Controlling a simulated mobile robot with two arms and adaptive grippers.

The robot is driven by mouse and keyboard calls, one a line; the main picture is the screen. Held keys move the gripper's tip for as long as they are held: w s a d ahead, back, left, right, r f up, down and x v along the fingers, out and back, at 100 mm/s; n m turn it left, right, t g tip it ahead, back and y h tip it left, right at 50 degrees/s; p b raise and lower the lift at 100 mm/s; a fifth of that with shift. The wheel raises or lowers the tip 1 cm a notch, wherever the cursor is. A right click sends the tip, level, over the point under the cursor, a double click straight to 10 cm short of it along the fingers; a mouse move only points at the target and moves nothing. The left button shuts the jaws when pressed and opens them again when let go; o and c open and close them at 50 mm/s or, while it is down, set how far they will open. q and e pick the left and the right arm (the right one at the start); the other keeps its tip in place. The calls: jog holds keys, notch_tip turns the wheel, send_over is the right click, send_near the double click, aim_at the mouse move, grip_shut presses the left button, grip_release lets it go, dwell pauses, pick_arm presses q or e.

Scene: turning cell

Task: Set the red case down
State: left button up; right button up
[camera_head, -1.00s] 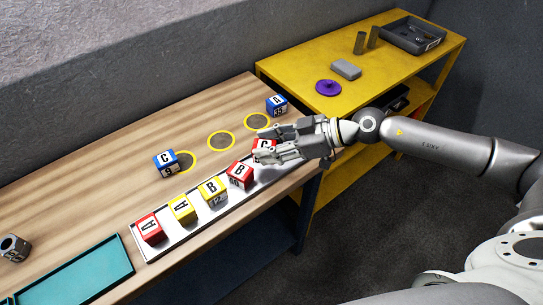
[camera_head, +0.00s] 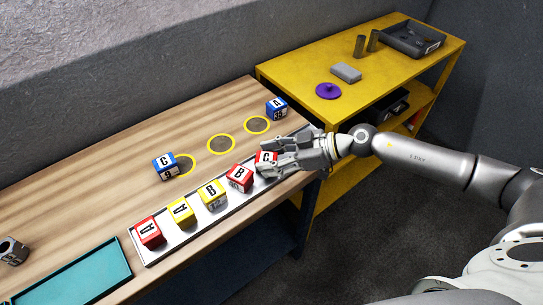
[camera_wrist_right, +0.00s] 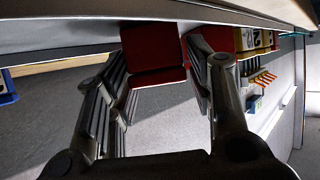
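The red case marked C (camera_head: 266,159) is at the right end of the white tray (camera_head: 196,239). My right gripper (camera_head: 279,158) comes in from the right with its fingers on either side of it. In the right wrist view, the red case (camera_wrist_right: 153,55) sits between the two finger pads of the right gripper (camera_wrist_right: 160,75), which look closed on its sides. It is at or just above the tray floor; I cannot tell if it bears on it. My left gripper is not in view.
Left along the tray stand a red B case (camera_head: 240,178), a yellow B case (camera_head: 212,194), a yellow A case (camera_head: 182,212) and a red A case (camera_head: 149,232). Blue cases C (camera_head: 165,166) and A (camera_head: 277,108) stand behind, near yellow rings (camera_head: 221,142). A yellow bench (camera_head: 300,75) adjoins.

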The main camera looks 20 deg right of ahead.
jog(key=shift+o, duration=0.4)
jog(key=shift+r, duration=0.15)
jog(key=b+v, duration=0.2)
jog(key=v, duration=0.8)
jog(key=shift+s+d+b, duration=0.1)
jog(key=shift+d+b, duration=0.05)
jog(key=shift+b, duration=0.15)
jog(key=shift+v, duration=0.85)
